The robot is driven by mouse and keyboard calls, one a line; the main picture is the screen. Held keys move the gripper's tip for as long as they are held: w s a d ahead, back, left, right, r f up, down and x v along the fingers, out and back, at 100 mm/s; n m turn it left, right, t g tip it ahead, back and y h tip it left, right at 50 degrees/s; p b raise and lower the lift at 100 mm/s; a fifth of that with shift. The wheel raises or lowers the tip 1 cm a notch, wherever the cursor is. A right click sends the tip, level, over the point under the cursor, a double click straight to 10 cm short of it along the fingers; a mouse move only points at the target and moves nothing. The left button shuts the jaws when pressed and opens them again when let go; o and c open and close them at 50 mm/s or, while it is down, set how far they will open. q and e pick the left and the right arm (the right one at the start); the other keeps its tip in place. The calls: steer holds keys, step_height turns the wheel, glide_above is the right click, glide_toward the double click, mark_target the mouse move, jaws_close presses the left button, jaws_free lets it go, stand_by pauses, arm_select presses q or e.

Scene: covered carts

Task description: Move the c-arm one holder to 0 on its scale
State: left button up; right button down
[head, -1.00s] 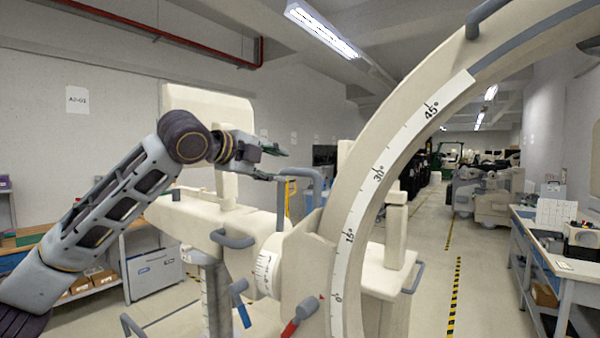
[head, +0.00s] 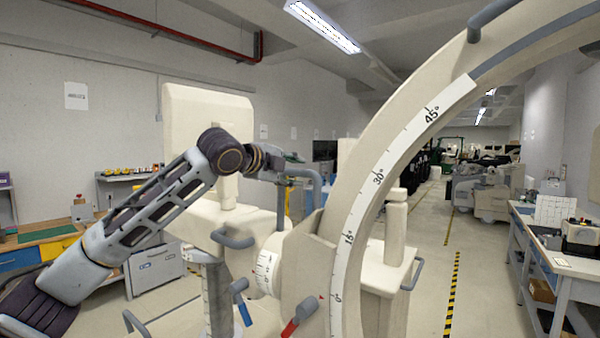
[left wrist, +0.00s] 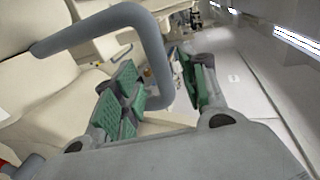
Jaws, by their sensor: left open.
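The cream c-arm (head: 400,125) curves up to the right, with a white scale strip (head: 362,206) marked 0, 15, 30 and 45. Its holder (head: 303,262) clasps the arc's lower part, and a small red mark on it sits beside the 0. A grey bent handle (head: 314,180) rises from the holder. My left gripper (head: 291,167) is at the handle's top, partly hidden by it. In the left wrist view, the handle (left wrist: 153,58) passes between the spread green-padded fingers (left wrist: 163,88). Contact cannot be told. My right gripper is not in view.
A blue lever (head: 243,312) and a red-tipped lever (head: 299,316) stick out below the holder. Another grey handle (head: 232,238) lies left of it. A white drum with a second scale (head: 265,270) adjoins the holder. A workbench (head: 560,265) stands at right beyond a clear aisle.

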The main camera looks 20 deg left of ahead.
mark_target(298, 172)
arm_select(q)
steer(key=shift+p+x, duration=0.55)
steer(key=shift+x, duration=1.45)
steer(key=shift+c, duration=0.2)
jaws_close()
